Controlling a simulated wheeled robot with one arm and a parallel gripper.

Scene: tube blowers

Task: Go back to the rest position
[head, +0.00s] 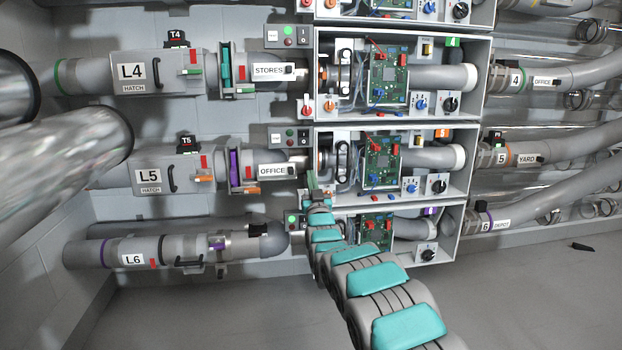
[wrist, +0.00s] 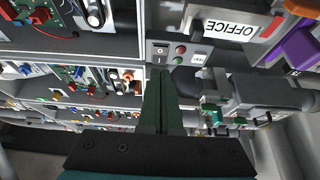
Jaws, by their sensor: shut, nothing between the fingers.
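My gripper (head: 311,183) is at the end of my teal and grey arm, in front of the left edge of the L5 cabinet (head: 467,165). It is shut and empty. That view is upside down. The OFFICE label (wrist: 230,28) shows to the right of the fingertips. In the head view the OFFICE label (head: 272,170) is just left of my gripper. I cannot tell whether the fingertips touch anything.
Open cabinets with green circuit boards (head: 390,75) are stacked in the middle. Tubes marked OFFICE, YARD and DEPOT leave at the right. The floor (head: 540,300) at lower right is mostly clear.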

